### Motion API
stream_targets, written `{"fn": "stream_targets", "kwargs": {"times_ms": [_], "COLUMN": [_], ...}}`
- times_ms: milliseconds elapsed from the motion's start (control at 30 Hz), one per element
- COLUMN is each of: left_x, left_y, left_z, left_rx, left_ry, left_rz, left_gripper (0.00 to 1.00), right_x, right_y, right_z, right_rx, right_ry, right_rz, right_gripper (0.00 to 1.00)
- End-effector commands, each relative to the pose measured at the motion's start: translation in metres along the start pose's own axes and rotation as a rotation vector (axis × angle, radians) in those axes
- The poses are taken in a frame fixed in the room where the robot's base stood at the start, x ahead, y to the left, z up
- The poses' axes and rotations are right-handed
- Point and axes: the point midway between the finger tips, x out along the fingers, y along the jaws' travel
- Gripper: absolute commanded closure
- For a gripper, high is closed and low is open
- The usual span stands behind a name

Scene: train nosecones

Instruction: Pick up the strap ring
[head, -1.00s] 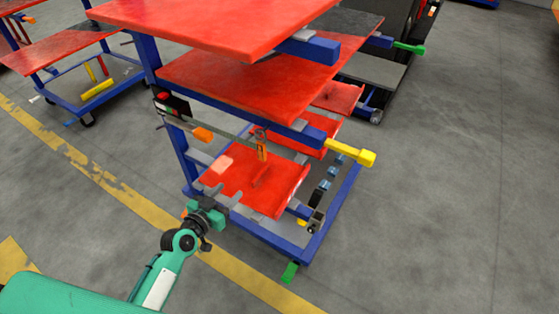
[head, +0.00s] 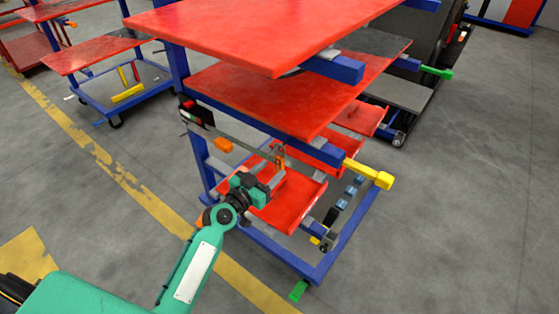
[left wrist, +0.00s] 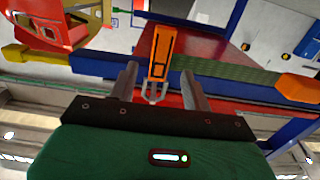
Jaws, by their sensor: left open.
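The strap ring (head: 279,157) is a small orange piece that hangs at the beam under the middle red shelf, above the lower red tray. My left gripper (head: 270,179) is just below and left of it in the head view. In the left wrist view, the orange strap ring (left wrist: 161,55) shows large, with a grey forked or looped metal end. This metal end lies between the two grey fingers of my left gripper (left wrist: 158,79). The fingers are apart, with gaps on both sides of the metal end. I cannot tell its distance in depth. My right gripper is not in view.
The blue-framed cart carries red shelves (head: 265,35) close above the gripper, and a red lower tray (head: 292,205). A yellow handle (head: 370,174) and an orange block (head: 222,145) stick out near the beam. The floor at right is free.

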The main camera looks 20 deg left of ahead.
Motion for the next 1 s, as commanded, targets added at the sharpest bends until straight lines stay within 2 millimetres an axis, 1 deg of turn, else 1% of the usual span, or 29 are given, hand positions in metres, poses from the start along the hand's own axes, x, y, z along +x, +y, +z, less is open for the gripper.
{"fn": "stream_targets", "kwargs": {"times_ms": [133,200,333,467,667,700,767,900,933,1000], "left_x": [0.018,0.029,0.044,0.051,0.051,0.051,0.050,0.050,0.050,0.050], "left_y": [0.000,0.001,0.001,0.001,0.001,0.001,0.001,0.001,0.001,0.001], "left_z": [-0.008,-0.011,-0.008,-0.007,-0.006,-0.006,-0.006,-0.006,-0.006,-0.006], "left_rx": [-0.004,-0.005,-0.004,-0.001,-0.001,-0.001,-0.001,-0.001,-0.001,-0.001], "left_ry": [0.003,0.003,0.001,0.000,0.000,0.000,0.000,0.000,0.000,0.001], "left_rz": [-0.001,-0.001,0.000,0.000,0.000,0.000,0.000,0.000,0.000,-0.001], "left_gripper": [0.51,0.51,0.51,0.51,0.51,0.59,0.71,0.98,1.00,1.00], "right_x": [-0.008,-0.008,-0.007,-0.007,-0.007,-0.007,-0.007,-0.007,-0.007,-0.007], "right_y": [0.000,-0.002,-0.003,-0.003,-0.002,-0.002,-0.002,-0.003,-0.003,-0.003], "right_z": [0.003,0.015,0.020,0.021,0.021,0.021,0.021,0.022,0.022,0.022], "right_rx": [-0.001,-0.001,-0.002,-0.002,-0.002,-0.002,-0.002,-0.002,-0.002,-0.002], "right_ry": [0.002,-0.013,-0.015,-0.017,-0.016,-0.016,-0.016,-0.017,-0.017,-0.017], "right_rz": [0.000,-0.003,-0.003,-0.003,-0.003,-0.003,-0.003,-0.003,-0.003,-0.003], "right_gripper": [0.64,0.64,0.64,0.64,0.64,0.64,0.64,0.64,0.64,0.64]}}
